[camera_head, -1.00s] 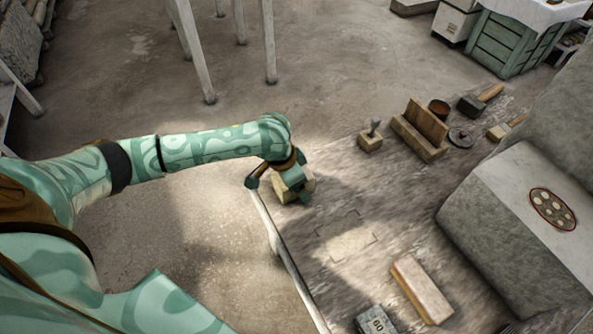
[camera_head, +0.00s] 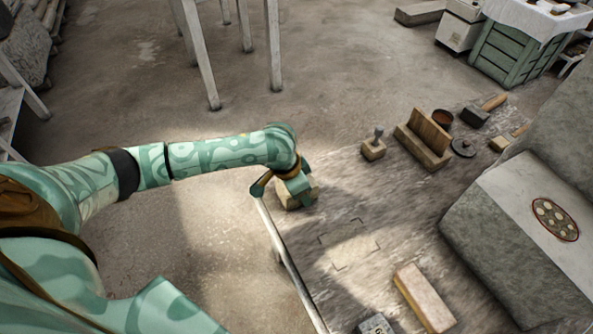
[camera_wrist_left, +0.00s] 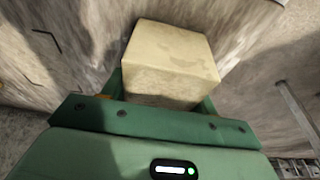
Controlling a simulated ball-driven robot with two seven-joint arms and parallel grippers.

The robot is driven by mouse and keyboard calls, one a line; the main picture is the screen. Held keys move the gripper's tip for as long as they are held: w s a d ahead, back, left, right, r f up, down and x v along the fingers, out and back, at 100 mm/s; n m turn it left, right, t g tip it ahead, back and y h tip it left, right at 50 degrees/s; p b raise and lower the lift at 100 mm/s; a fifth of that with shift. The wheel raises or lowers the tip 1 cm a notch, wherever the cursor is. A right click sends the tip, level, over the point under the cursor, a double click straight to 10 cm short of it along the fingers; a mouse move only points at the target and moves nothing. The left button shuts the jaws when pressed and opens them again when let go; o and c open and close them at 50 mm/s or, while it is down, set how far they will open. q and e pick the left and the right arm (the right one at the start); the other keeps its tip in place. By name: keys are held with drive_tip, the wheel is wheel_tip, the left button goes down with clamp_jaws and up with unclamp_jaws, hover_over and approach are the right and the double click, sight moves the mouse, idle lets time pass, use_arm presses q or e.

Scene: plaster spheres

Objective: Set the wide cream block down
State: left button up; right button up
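Thin dark corner marks (camera_head: 348,243) outline a rectangle on the bare tabletop, to the right of and nearer than the block. My right gripper is not in view.
A pinkish-topped brick (camera_head: 424,297) and a block marked 60 (camera_head: 377,325) lie nearer. A small stamp-like block (camera_head: 373,149), a wooden stand (camera_head: 424,140), a cup (camera_head: 442,117) and mallet (camera_head: 482,110) stand farther back. A large grey stone block (camera_head: 505,235) bounds the right.

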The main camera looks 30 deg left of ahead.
use_arm(q)
drive_tip(key=shift+c, duration=1.1)
